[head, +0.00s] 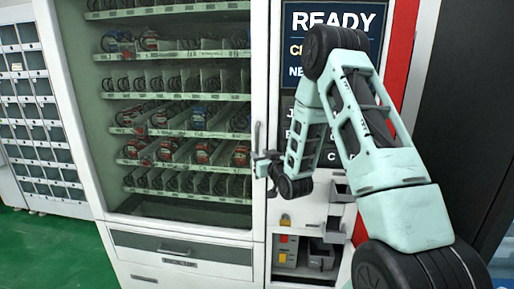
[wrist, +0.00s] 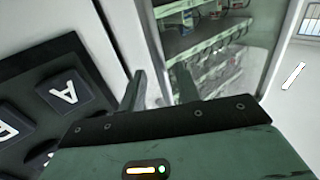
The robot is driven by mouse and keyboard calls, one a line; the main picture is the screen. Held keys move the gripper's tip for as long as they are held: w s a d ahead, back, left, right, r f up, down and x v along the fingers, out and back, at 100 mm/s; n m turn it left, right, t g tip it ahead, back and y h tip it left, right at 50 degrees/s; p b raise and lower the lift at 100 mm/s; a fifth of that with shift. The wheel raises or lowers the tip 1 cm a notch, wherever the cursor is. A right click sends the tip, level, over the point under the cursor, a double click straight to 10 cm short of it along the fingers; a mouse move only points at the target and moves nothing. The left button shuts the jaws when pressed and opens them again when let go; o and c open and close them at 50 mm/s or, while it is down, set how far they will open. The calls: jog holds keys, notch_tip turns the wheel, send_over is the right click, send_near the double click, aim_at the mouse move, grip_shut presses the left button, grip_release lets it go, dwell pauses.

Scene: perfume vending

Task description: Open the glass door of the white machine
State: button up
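The white machine (head: 180,240) stands in front of me. Its glass door (head: 120,75) looks shut, with a white frame and shelves of goods behind the glass. A slim upright handle (head: 256,136) is on the door's right edge. My gripper (head: 264,165) is at the lower end of this handle; I cannot tell whether it touches it. In the wrist view my gripper's fingers (wrist: 158,92) are apart, pointing at the door's white frame (wrist: 126,35) and glass (wrist: 225,45). The handle is not clear between them there.
A dark keypad with lettered keys (wrist: 62,92) is at the left of the wrist view, close to my gripper. A READY screen (head: 333,22) is on the right panel. A drawer front (head: 180,252) is below the door. Green floor (head: 55,255) is free at the left.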

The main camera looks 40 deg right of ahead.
aim_at(258, 153)
jog(key=shift+p+x, duration=0.45)
jog(key=shift+x, duration=1.25)
